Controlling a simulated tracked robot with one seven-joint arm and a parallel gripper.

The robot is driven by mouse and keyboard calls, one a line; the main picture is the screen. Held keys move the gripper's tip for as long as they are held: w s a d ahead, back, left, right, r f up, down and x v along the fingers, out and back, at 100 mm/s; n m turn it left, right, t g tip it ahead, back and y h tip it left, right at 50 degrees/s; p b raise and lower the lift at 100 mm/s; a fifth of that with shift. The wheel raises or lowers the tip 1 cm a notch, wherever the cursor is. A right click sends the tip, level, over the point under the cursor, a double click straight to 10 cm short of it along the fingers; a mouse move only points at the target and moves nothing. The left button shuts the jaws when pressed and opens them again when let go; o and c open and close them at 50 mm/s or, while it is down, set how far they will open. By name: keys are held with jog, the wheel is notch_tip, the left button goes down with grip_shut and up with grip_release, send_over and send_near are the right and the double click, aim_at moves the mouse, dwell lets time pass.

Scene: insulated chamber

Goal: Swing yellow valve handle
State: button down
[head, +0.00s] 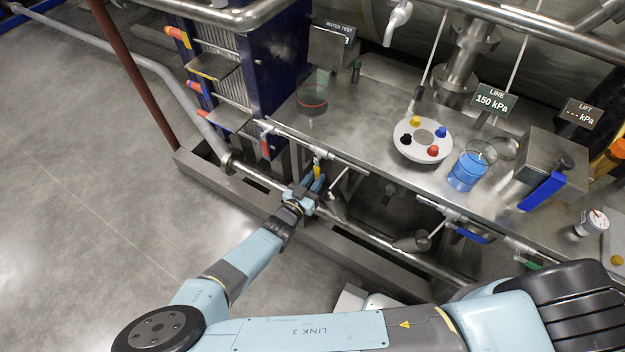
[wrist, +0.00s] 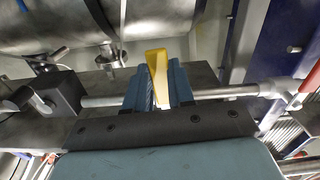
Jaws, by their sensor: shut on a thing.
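The yellow valve handle (wrist: 157,66) stands between the blue fingers of my gripper (wrist: 158,88) in the wrist view, in front of a horizontal metal pipe. My gripper is shut on it. In the head view, my gripper (head: 311,187) is at the front edge of the metal bench, and a small yellow part of the handle (head: 317,166) shows at the fingers. The handle's lower part is hidden by the fingers and wrist.
A blue-handled valve (head: 471,235) and a green-handled one (head: 527,264) are farther right along the bench front. On the bench (head: 345,125) are a beaker of blue liquid (head: 466,171) and a white disc with coloured knobs (head: 404,151). A dark blue rack (head: 282,55) stands behind left. The left floor is clear.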

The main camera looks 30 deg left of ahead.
jog(key=shift+w+a+r+m, duration=0.1)
jog(key=shift+w+a+m, duration=0.2)
jog(key=shift+m, duration=0.3)
jog(key=c, duration=1)
grip_release()
jog(key=shift+o, duration=0.2)
jog(key=shift+s, duration=0.1)
